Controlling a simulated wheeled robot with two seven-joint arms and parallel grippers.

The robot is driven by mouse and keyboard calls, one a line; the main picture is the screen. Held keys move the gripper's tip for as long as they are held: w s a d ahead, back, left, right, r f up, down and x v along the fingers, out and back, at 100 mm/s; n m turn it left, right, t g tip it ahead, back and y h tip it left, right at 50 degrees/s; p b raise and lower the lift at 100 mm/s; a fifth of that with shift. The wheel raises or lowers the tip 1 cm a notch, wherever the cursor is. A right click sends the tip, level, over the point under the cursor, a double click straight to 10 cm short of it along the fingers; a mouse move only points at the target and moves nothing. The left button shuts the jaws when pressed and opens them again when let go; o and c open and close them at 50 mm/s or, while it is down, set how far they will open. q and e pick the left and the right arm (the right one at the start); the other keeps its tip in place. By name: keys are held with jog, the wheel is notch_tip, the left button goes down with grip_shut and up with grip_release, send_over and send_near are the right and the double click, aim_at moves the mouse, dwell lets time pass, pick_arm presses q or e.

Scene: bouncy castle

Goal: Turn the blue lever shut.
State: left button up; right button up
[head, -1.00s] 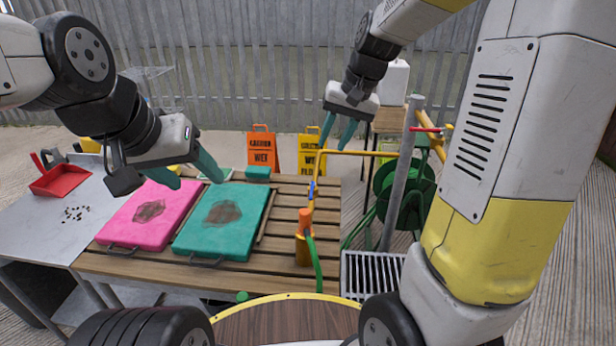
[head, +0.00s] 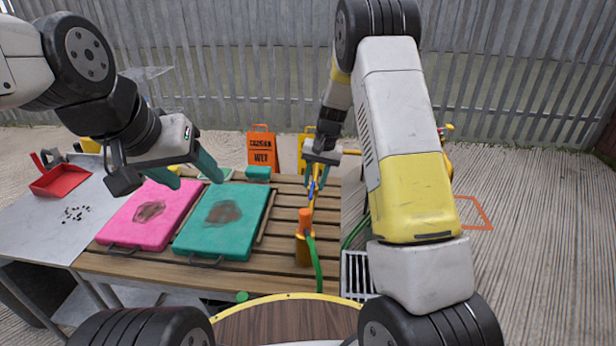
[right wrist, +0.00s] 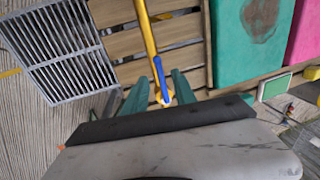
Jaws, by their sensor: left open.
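The blue lever (head: 312,190) sits on a yellow pipe at the right end of the slatted table. In the right wrist view the lever (right wrist: 160,80) lies along the yellow pipe (right wrist: 147,32), between my right fingers. My right gripper (head: 317,178) is open with its teal fingertips at the lever. The wrist view shows a gap between the lever and each finger of the gripper (right wrist: 157,78). My left gripper (head: 192,178) is open and empty above the pink and green boards. The lever's far end is partly hidden by my right gripper in the head view.
A pink board (head: 160,222) and a green board (head: 225,235) lie on the slatted table (head: 140,268). An orange nozzle (head: 305,219) with a green hose stands in front of the lever. A metal grate (head: 356,272) is to the right. An orange wet-floor sign (head: 262,152) stands behind.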

aim_at(312, 190)
jog(key=shift+a+f, duration=0.25)
jog(key=shift+f, duration=1)
grip_shut()
dwell(0.5)
